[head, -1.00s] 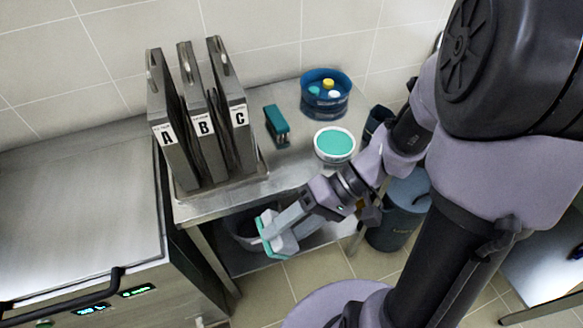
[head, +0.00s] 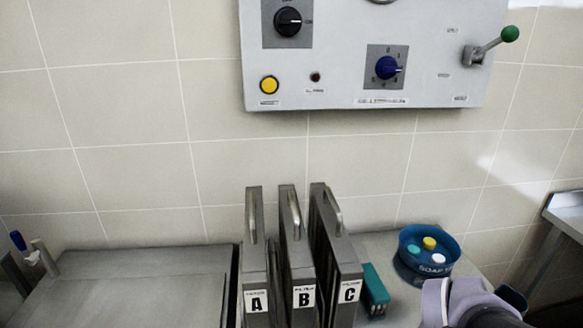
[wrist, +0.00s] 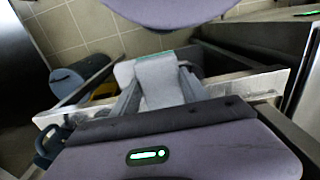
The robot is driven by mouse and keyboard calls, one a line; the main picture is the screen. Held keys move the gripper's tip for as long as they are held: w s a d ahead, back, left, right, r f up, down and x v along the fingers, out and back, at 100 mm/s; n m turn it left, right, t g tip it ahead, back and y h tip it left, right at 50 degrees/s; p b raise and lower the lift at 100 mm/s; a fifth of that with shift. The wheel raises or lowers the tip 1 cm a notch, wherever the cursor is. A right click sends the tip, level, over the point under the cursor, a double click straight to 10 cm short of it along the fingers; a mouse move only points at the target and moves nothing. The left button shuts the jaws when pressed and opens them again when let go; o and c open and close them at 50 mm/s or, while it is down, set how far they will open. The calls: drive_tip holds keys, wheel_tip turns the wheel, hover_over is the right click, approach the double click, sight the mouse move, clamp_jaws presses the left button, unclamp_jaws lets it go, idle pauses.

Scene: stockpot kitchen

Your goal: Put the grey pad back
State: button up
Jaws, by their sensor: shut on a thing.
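My gripper (wrist: 158,72) shows in the wrist view, pointing away from the camera over the floor. It is shut on a light grey pad (wrist: 162,88) with a thin teal edge at its far end. The fingers lie along both sides of the pad and cover part of it. In the head view, the gripper and pad are out of frame; only a part of my arm shows at the lower right. The place where the pad belongs cannot be told from these frames.
Upright grey filters A (head: 256,300), B (head: 304,297) and C (head: 349,291) stand near a teal object (head: 375,288) and a blue soap tub (head: 428,257). A control panel (head: 340,50) hangs above. A blue bin (wrist: 68,82) stands on the floor.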

drive_tip(key=w+p, duration=0.1)
drive_tip(key=p, duration=0.1)
drive_tip(key=w+d+r+p, duration=0.1)
drive_tip(key=p, duration=0.2)
drive_tip(key=shift+w+d+r+p, duration=0.15)
drive_tip(key=shift+p, duration=0.15)
drive_tip(key=shift+w+d+p, duration=0.15)
drive_tip(key=shift+w+p, duration=0.15)
drive_tip(key=shift+p, duration=0.9)
drive_tip(key=w+d+f, duration=0.1)
drive_tip(key=w, duration=0.2)
drive_tip(key=w+d+f+b, duration=0.1)
drive_tip(key=w, duration=0.2)
drive_tip(key=w+d+b, duration=0.1)
drive_tip(key=w, duration=0.3)
drive_tip(key=shift+d+f, duration=0.15)
drive_tip(key=shift+f, duration=0.25)
wheel_tip(320, 180, down, 4)
drive_tip(key=b, duration=0.2)
drive_tip(key=shift+w+r+b, duration=0.15)
drive_tip(key=shift+b, duration=0.15)
drive_tip(key=shift+r, duration=0.1)
drive_tip(key=shift+c, duration=1.3)
drive_tip(key=o, duration=1.4)
drive_tip(key=shift+o, duration=0.2)
